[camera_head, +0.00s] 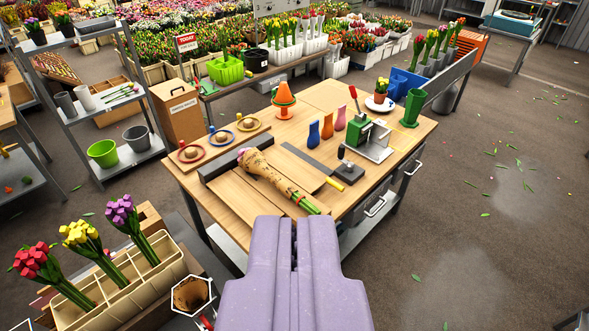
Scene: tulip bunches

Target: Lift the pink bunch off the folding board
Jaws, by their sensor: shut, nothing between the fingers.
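A bunch wrapped in brown paper (262,170) lies aslant on the light wooden folding board (232,194) on the workbench. A little pink-lilac bloom shows at its upper left end, and green stems stick out at its lower right end. The paper hides most of the flowers, so their colour is hard to tell. My lilac gripper (294,228) is at the bottom middle, in front of the bench's near edge. Its two fingers are together with only a thin slit between them, and it holds nothing. In the picture it lies just below the stem ends, apart from the bunch.
A green press (368,136), a yellow-handled tool (334,183) and small coloured vases (327,126) stand right of the bunch. Ring stands (191,152) and an orange cone (284,99) are behind. A divided crate (122,298) of tulips stands at left.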

